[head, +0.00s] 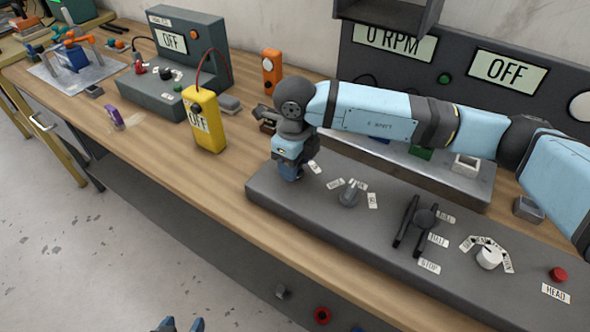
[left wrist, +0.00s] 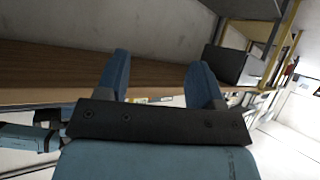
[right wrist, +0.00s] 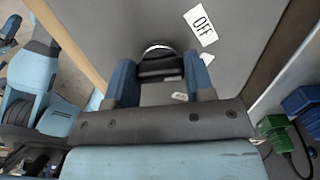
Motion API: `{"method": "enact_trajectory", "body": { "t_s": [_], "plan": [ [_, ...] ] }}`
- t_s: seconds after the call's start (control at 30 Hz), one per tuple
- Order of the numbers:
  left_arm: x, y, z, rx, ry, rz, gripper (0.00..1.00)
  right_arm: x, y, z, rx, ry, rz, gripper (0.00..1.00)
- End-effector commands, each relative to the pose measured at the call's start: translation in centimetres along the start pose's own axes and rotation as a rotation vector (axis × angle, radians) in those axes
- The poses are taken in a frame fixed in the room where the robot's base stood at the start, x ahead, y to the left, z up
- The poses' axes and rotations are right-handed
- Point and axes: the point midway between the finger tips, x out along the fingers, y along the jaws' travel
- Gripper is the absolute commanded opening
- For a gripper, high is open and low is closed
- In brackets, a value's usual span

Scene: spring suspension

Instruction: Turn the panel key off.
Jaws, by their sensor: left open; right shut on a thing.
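The control panel (head: 268,196) is a long dark grey box on the bench. My right gripper (head: 290,172) points down at its left end and hides the key in the head view. In the right wrist view the key (right wrist: 160,66) is a dark piece with a pale ring behind it, and my right gripper (right wrist: 160,84) is shut on it. An OFF label (right wrist: 201,25) lies up and to the right of the key; smaller labels are partly hidden. My left gripper (head: 181,325) is open and empty at the bottom of the head view, away from the panel.
The panel also carries a grey knob (head: 348,194), a black lever (head: 424,219), a white dial (head: 489,257) and a red button (head: 558,274). A yellow meter (head: 204,118) stands on the bench to the left. Bare bench (head: 165,160) lies left of the panel.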

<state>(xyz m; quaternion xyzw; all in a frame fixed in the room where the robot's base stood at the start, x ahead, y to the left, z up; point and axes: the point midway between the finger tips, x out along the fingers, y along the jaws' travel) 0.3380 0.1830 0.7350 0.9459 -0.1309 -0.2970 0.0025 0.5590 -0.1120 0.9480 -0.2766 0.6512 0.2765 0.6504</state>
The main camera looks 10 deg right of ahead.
Motion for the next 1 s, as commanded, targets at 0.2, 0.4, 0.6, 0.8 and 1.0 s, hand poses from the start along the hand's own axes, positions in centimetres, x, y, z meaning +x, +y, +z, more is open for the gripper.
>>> {"method": "enact_trajectory", "body": {
  "t_s": [0.2, 0.4, 0.6, 0.8, 1.0],
  "plan": [
    [0.8, -0.1, 0.8, 0.026, 0.025, 0.004, 0.61, 0.3, 0.0, 0.1, -0.194, -0.004, -0.003, 0.25],
    [1.1, -0.4, 1.6, 0.051, 0.029, 0.004, 0.61, 0.2, 0.0, 0.0, -0.342, -0.003, -0.003, 0.25],
    [1.2, -0.2, 1.5, 0.058, 0.043, 0.005, 0.61, 0.1, 0.0, 0.0, -0.444, -0.002, -0.002, 0.25],
    [1.3, -0.1, 1.6, 0.053, 0.047, 0.009, 0.61, 0.0, 0.0, 0.0, -0.499, -0.002, -0.002, 0.25],
    [1.2, 0.0, 1.2, 0.049, 0.056, 0.011, 0.61, -0.1, 0.0, 0.0, -0.518, -0.002, -0.001, 0.25]
  ]
}}
